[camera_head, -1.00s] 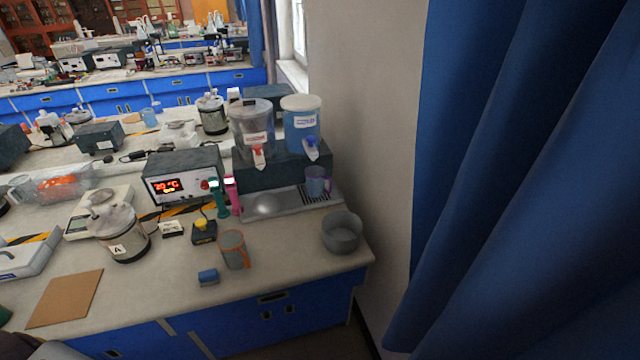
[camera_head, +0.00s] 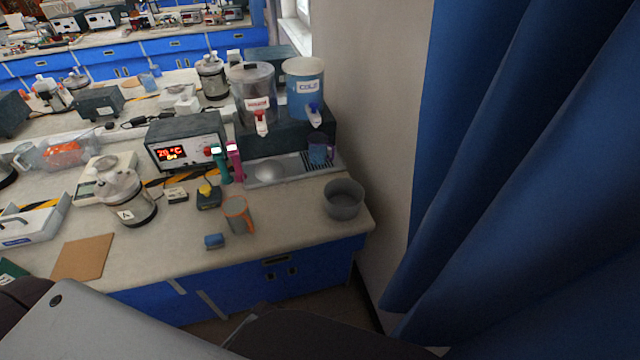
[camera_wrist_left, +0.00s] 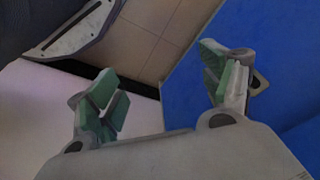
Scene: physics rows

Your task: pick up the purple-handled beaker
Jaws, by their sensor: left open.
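The purple-handled beaker (camera_head: 319,154) is a small bluish cup standing on the black grate of the drip tray, under the blue tap of the cold dispenser, in the head view. Its purple handle is on its right side. My left gripper (camera_wrist_left: 165,89) shows in the left wrist view with its green-padded fingers wide apart and nothing between them. It points at bare floor and a blue cabinet face, and the beaker is not in that view. In the head view, parts of my arm cross the bottom, but no gripper fingers show.
An orange-handled beaker (camera_head: 238,215) and a blue block (camera_head: 214,241) stand near the bench's front edge. A grey bowl (camera_head: 343,199) stands at the right corner, before the drip tray (camera_head: 268,171). The wall and blue curtain (camera_head: 490,180) close off the right.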

